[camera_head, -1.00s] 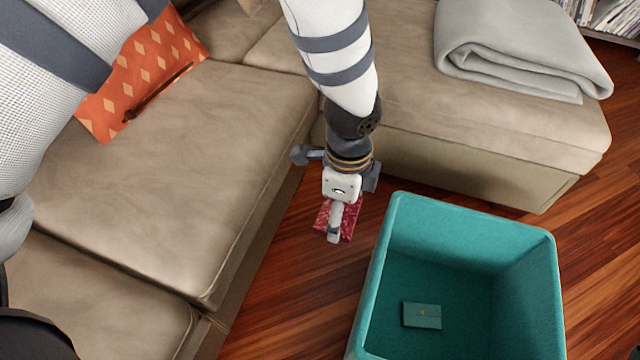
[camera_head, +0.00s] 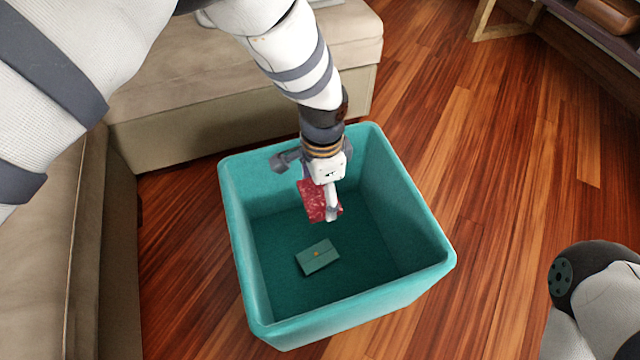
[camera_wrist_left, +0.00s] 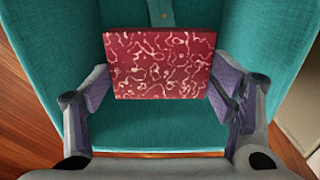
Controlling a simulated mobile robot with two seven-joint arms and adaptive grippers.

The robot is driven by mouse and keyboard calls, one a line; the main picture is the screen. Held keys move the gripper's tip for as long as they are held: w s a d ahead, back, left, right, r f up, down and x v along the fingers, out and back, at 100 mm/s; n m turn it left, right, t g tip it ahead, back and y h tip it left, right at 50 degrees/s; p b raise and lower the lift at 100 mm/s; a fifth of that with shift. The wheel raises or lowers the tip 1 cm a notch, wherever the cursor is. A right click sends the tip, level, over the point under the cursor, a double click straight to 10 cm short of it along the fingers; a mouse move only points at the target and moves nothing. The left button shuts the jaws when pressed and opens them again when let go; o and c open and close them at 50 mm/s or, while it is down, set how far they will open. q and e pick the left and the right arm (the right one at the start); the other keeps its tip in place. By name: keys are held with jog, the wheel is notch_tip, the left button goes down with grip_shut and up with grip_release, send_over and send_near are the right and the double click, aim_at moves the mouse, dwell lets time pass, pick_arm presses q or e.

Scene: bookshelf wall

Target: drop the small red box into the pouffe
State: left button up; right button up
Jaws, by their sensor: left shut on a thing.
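The small red box (camera_head: 314,201), with a pale squiggle pattern, is held by my left gripper (camera_head: 329,207). In the left wrist view the red box (camera_wrist_left: 160,64) sits between the two fingers of the left gripper (camera_wrist_left: 162,85), which are shut on its sides. The pouffe (camera_head: 237,228) is an open teal square container on the floor. In the head view the box and gripper are over its opening, toward the back. The pouffe's inner walls (camera_wrist_left: 60,40) surround the box in the wrist view. My right gripper is out of view.
A small green box (camera_head: 317,257) with an orange mark lies on the pouffe's floor. A beige sofa (camera_head: 240,105) stands behind and to the left. Wooden floor (camera_head: 500,200) is clear to the right. A dark shelf (camera_head: 600,35) is at the far right.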

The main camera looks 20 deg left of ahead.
aim_at(322, 194)
pick_arm(q)
notch_tip(322, 194, down, 4)
jog(key=shift+f+b, duration=0.15)
jog(key=shift+b, duration=1.05)
jog(key=o, duration=1.3)
notch_tip(322, 194, up, 12)
jog(key=shift+r, duration=0.1)
